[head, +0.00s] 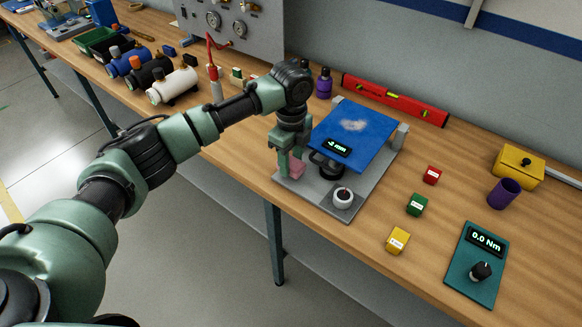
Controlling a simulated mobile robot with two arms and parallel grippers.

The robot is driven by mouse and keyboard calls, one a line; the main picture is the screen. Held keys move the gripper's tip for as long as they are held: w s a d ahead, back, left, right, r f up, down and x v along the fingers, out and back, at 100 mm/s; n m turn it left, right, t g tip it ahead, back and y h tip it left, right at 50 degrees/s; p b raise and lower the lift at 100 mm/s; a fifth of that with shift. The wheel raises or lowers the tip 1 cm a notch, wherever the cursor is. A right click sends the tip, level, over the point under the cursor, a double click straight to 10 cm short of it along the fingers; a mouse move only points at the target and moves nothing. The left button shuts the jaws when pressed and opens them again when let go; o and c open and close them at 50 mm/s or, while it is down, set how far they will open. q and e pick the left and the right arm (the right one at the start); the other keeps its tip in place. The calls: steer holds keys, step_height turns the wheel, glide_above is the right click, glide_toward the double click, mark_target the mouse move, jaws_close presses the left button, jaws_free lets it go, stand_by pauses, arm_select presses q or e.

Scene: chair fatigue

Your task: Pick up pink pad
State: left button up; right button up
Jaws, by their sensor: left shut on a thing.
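The pink pad (297,169) is a small pink block at the left part of the grey base plate of the test rig. My left gripper (291,166) points down over the plate and is shut on the pink pad, hiding part of it. Whether the pad touches the plate is hard to tell. My right gripper does not show.
The rig has a grey base plate (325,203), a raised blue panel (354,133) and a white round knob (343,198). Red (432,175), green (417,204) and yellow (398,240) blocks lie to the right. A teal torque meter (478,265) is near the front edge.

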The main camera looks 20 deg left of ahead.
mark_target(291, 162)
arm_select(q)
step_height(291, 162, up, 18)
steer(key=b, duration=0.2)
steer(key=shift+f, duration=0.25)
